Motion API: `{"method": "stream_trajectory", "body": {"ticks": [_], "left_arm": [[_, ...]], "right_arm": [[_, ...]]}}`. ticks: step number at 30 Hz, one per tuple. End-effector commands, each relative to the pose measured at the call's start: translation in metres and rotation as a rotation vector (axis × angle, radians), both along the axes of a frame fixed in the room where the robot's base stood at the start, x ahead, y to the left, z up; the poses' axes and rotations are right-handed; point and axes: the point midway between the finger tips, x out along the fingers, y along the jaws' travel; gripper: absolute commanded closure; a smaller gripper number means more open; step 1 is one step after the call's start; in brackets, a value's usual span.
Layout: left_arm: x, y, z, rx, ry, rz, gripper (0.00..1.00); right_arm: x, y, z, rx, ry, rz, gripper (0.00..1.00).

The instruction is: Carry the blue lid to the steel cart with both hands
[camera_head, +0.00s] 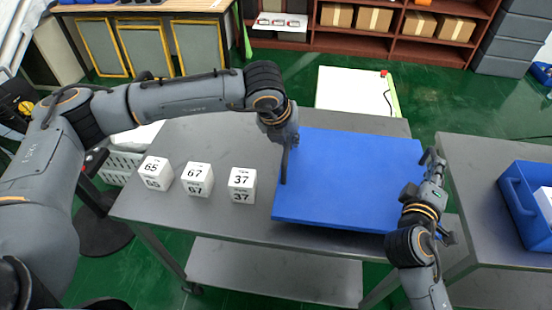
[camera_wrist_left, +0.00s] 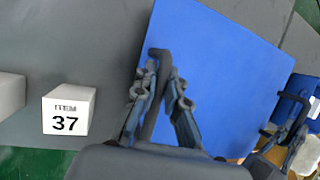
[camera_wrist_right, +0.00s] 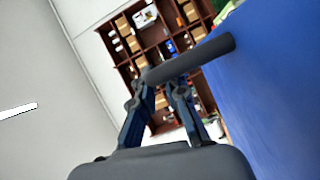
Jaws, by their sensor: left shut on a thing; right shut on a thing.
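The blue lid (camera_head: 345,180) is a flat, wide panel over the right part of the steel cart (camera_head: 160,225). It looks about level; I cannot tell whether it touches the cart top. My left gripper (camera_head: 286,150) is shut on a dark bar handle at the lid's left side, and the lid fills much of the left wrist view (camera_wrist_left: 215,75). My right gripper (camera_head: 428,170) is shut on a similar dark handle at the lid's right side. The right wrist view shows that bar (camera_wrist_right: 195,60) between the fingers, beside the blue face (camera_wrist_right: 270,90).
White cubes marked 65 (camera_head: 154,172), 67 (camera_head: 197,179) and 37 (camera_head: 242,184) stand on the cart left of the lid. A grey table (camera_head: 470,170) with a blue bin (camera_head: 522,215) stands at the right. Brown shelves (camera_head: 340,42) are behind.

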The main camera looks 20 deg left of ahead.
Motion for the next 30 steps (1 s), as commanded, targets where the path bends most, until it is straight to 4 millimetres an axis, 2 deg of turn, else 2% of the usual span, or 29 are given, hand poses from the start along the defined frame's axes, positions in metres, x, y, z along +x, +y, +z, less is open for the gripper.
{"method": "stream_trajectory", "body": {"ticks": [14,30], "left_arm": [[0.000,0.000,-0.003,0.000,-0.001,0.001,1.00],[0.000,0.000,-0.032,0.001,-0.001,0.001,1.00]], "right_arm": [[0.000,-0.001,-0.002,-0.001,-0.002,-0.002,1.00],[0.000,-0.001,-0.032,-0.001,-0.002,-0.002,1.00]]}}
